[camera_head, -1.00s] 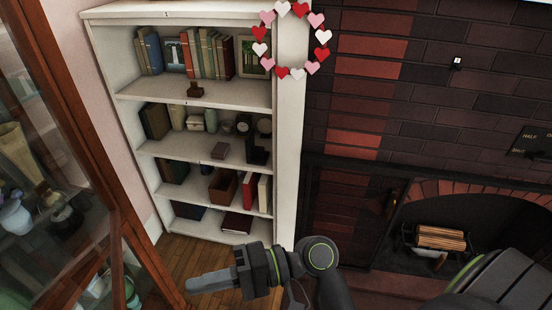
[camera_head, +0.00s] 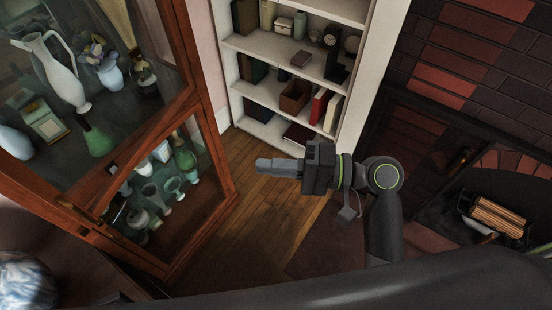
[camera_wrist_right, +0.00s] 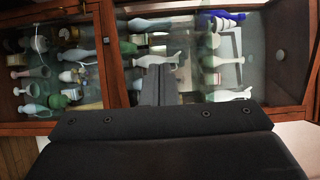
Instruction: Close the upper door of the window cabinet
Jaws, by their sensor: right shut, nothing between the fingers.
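The window cabinet (camera_head: 215,150) stands at the left in the head view, with a reddish wood frame and glass. Its upper glazed section (camera_head: 172,18) shows a white pitcher and vases behind the pane. A wooden rail parts it from the lower glazed section (camera_head: 222,165). I cannot tell how far the upper door stands open. My right gripper (camera_head: 262,165) is shut and empty, pointing left, to the right of the cabinet in the picture. In the right wrist view its fingers (camera_wrist_right: 158,75) point at the glazed cabinet front (camera_wrist_right: 110,50); contact cannot be made out. My left gripper is out of view.
A white bookcase (camera_head: 362,60) stands behind, beside a brick fireplace (camera_head: 470,50) with logs (camera_head: 497,213). Wooden floor (camera_head: 265,200) is clear between cabinet and bookcase. A blue-and-white rounded object (camera_head: 25,280) sits at the lower left.

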